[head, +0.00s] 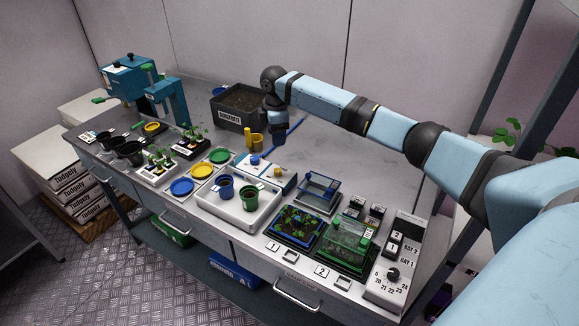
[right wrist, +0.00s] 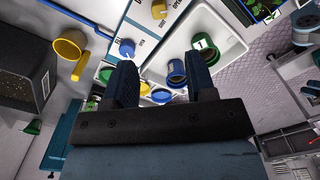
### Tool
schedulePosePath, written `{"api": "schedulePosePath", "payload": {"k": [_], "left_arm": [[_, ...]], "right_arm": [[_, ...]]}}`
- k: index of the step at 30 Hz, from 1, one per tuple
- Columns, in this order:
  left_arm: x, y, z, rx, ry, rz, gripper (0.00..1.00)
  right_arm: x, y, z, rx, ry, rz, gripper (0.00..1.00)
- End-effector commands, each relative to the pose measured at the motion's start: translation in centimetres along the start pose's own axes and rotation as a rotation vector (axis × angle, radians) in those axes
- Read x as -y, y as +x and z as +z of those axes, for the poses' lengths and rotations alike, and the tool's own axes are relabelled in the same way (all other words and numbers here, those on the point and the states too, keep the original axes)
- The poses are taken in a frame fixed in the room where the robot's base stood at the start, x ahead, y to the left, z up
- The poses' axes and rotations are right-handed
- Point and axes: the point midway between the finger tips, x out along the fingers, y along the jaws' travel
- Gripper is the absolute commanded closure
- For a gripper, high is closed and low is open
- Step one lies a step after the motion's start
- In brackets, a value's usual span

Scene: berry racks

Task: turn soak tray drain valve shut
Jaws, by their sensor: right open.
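The soak tray (head: 235,213) is a white tray on the bench holding a blue pot (head: 225,187) and a green pot (head: 249,198); its rim also shows in the right wrist view (right wrist: 238,50). Behind it is a white panel (head: 283,183) with a blue knob (head: 255,160) and a yellow knob (head: 278,172). In the right wrist view the blue knob (right wrist: 127,48) and yellow knob (right wrist: 159,9) have printed labels beside them, partly readable as OPEN. I cannot tell which knob is the drain valve. My right gripper (right wrist: 163,85) is open and empty, above and behind the panel, apart from both knobs.
A dark substrate bin (head: 237,107) and a yellow mug (head: 255,141) stand near my right gripper. Yellow and green dishes (head: 203,170) lie left of the tray. A blue frame tray (head: 318,191), seedling trays (head: 297,226) and a control box (head: 396,262) are to the right.

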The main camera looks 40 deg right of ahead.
Motion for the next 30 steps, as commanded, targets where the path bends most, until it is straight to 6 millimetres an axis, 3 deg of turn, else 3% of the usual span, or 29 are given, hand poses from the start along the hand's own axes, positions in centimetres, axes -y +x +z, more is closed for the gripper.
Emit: {"api": "schedulePosePath", "payload": {"k": [4,8,21,30], "left_arm": [[0.2,0.0,-0.2,-0.003,0.003,-0.003,0.57],[0.5,-0.1,-0.5,-0.004,0.006,-0.005,0.57],[0.3,-0.6,-1.1,0.0,0.005,-0.003,0.57],[0.2,-0.7,-1.0,0.001,0.004,-0.003,0.57]], "right_arm": [[-0.1,0.5,0.1,0.001,0.001,-0.002,0.49],[-0.1,2.2,0.1,0.001,0.0,-0.003,0.49],[-0.1,11.1,0.1,0.002,0.001,-0.002,0.49],[-0.1,13.6,0.1,0.001,0.001,0.0,0.49]]}}
